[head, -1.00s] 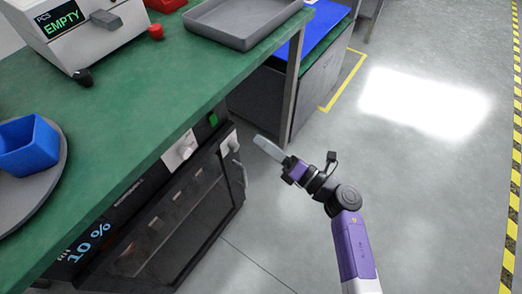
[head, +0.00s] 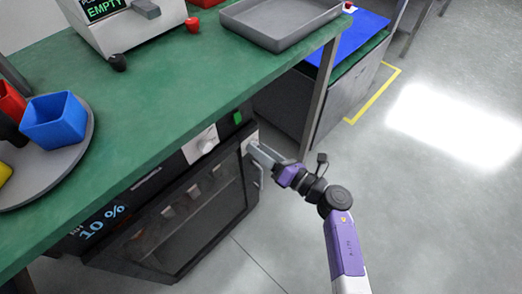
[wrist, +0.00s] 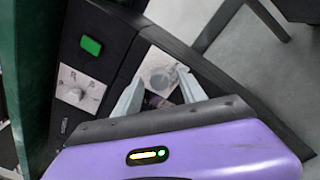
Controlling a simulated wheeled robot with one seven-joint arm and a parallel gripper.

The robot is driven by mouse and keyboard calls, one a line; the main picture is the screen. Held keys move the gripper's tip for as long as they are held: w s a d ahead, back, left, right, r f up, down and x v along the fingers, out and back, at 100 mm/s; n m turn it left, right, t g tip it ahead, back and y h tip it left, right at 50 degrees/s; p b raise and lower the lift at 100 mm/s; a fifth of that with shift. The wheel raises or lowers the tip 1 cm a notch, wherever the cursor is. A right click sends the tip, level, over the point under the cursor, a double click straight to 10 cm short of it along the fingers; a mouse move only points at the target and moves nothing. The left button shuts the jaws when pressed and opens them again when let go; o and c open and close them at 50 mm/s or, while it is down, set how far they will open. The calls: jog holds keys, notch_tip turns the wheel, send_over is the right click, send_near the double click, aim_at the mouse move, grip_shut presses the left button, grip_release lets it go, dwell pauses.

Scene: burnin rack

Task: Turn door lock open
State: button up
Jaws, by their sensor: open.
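The door lock is a round grey knob on a light plate at the upper corner of the cabinet door; in the wrist view the knob (wrist: 161,78) shows between my fingers. In the head view its pale plate (head: 249,139) is partly hidden by my gripper. The dark, windowed door (head: 190,222) sits under the green bench and looks closed. My gripper (head: 256,153) is at the door's upper right corner, fingertips at the lock; in the wrist view my gripper (wrist: 160,84) is open, one finger on each side of the knob. I cannot tell whether the fingers touch it.
A door handle (head: 259,173) is just below the lock. A white dial (head: 201,145) and a green button (head: 238,118) are on the panel, the button also in the wrist view (wrist: 91,46). The bench leg (head: 320,105) stands right of the lock. The floor to the right is clear.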

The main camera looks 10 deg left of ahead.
grip_shut()
jog(key=shift+m, duration=0.4)
jog(key=m+t+p, duration=0.1)
jog(key=m+p, duration=0.6)
jog(key=m, duration=1)
jog(key=shift+f+m, duration=0.1)
jog(key=shift+m, duration=0.2)
dwell(0.4)
